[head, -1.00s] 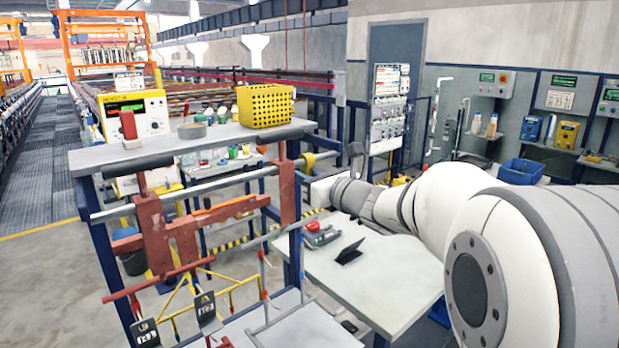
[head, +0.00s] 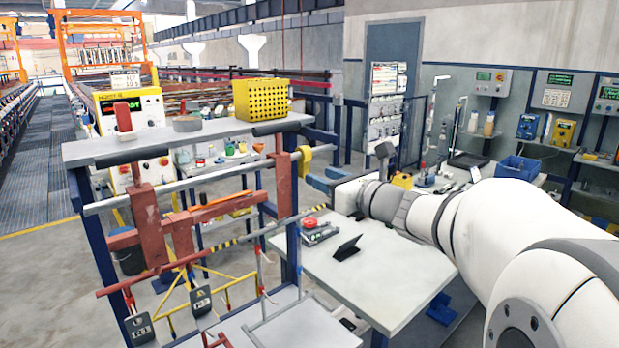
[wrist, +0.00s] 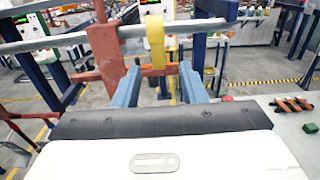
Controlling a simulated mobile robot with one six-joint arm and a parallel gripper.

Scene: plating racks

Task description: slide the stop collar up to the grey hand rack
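The stop collar (head: 305,161) is a yellow ring with a downward tab on the grey horizontal bar (head: 240,176). It also shows in the wrist view (wrist: 154,42). A red-brown hanger (head: 284,185) hangs just left of it, with a small gap of bare bar between. A grey wire frame (head: 262,322) is below this hanger; I cannot tell for sure that it is the grey hand rack. My gripper (head: 318,178) is to the right of the collar. In the wrist view its blue fingers (wrist: 160,72) are spread, with the collar's tab ahead between them, apparently untouched.
More red-brown hangers (head: 152,225) with black tags hang farther left. A shelf (head: 190,138) above the bar holds a yellow basket (head: 262,99). A light table (head: 385,275) lies below my arm, with a black stand (head: 347,248) and a red-topped device (head: 312,230).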

